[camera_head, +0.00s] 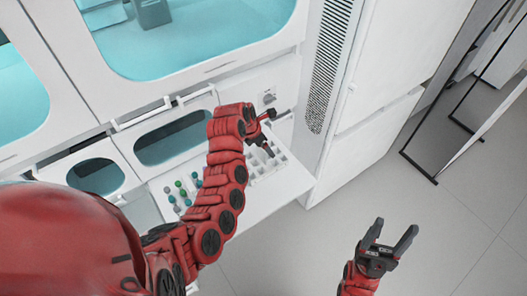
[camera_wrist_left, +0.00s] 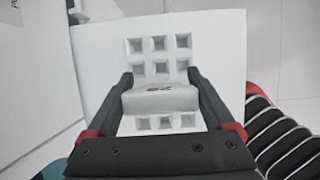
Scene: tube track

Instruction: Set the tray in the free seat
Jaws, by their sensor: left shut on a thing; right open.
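The white tray (camera_head: 258,170) has rows of square wells and a raised middle grip. It is over the right part of the white shelf (camera_head: 295,182) in the head view. My left gripper (camera_head: 267,151) is shut on the tray's middle grip. In the left wrist view, my left gripper (camera_wrist_left: 159,82) has one finger on each side of that grip, with wells of the tray (camera_wrist_left: 158,68) showing beyond and before it. The wells look empty. I cannot tell whether the tray touches the shelf, and no free seat is clearly seen. My right gripper (camera_head: 393,231) is open and empty over the floor.
Several tubes with green, teal and grey caps (camera_head: 182,188) stand on the shelf left of the tray, partly behind my left arm. The white machine (camera_head: 190,75) with tinted windows rises behind. Bare floor (camera_head: 310,235) lies in front and to the right.

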